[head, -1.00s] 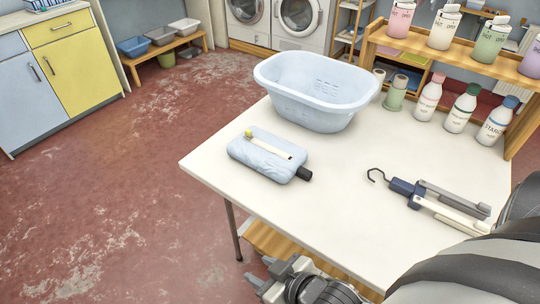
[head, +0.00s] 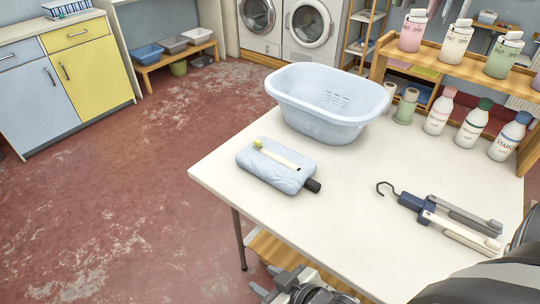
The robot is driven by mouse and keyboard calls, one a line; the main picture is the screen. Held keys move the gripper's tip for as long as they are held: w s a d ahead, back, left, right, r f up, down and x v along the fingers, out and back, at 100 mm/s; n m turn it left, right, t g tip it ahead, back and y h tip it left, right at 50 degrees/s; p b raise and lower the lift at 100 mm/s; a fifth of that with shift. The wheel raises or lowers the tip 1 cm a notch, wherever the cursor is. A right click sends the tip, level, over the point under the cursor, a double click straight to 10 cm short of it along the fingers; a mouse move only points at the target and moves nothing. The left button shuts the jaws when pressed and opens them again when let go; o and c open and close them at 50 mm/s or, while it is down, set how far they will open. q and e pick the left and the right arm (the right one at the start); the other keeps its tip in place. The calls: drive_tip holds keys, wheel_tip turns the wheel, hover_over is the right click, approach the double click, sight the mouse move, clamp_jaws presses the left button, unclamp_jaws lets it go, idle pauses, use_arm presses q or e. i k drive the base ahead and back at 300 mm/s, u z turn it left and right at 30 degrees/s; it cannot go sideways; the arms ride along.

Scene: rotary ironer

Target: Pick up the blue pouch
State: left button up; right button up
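The light blue pouch (head: 270,172) lies flat on the white table near its left edge in the head view. A thin white stick with a yellow-green end (head: 278,155) lies across its top. A short black piece (head: 312,185) sticks out at its right corner. My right gripper (head: 264,283) is low at the bottom of the picture, beyond the table's front edge and well apart from the pouch. Its fingers look spread with nothing between them; its lower part is cut off by the picture edge. My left gripper is not in view.
A blue basin (head: 322,101) stands behind the pouch on the white table (head: 350,210). A hooked folding tool (head: 440,215) lies to the right. Several bottles (head: 470,124) stand at the back right by a wooden shelf. The table around the pouch is mostly clear.

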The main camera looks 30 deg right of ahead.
sight(282, 168)
drive_tip(key=u, duration=0.95)
drive_tip(key=i, duration=1.25)
drive_tip(key=z, duration=3.2)
